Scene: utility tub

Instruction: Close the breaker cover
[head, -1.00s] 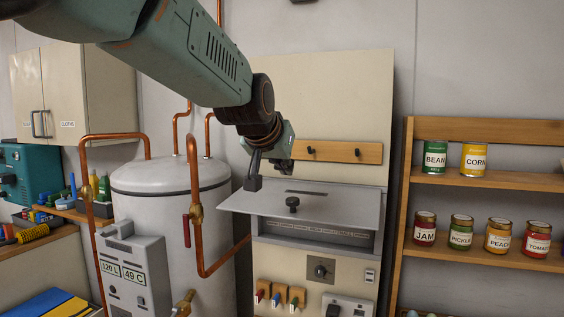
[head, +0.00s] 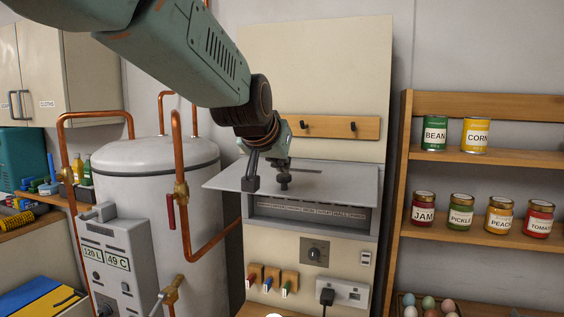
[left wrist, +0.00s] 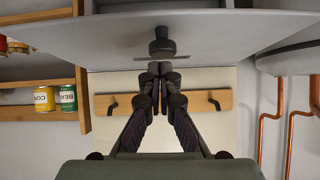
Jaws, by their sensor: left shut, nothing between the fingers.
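The breaker cover (head: 325,183) is a grey flap on the beige panel. It stands out roughly level above the open breaker recess (head: 312,213), where a labelled strip shows. A black knob (head: 284,182) stands on its top face; the knob also shows in the left wrist view (left wrist: 162,43), with a dark slot behind it. My left gripper (head: 282,164) is above the cover, close to the knob. In the left wrist view its fingers (left wrist: 160,72) are together and empty. I cannot tell whether they touch the knob. My right gripper is out of view.
A wooden hook rail (head: 328,127) is on the panel above the cover. A dial (head: 315,251), coloured plugs and a socket sit below. A white tank (head: 155,195) with copper pipes (head: 180,150) stands close at left; a shelf (head: 475,158) with cans and jars is at right.

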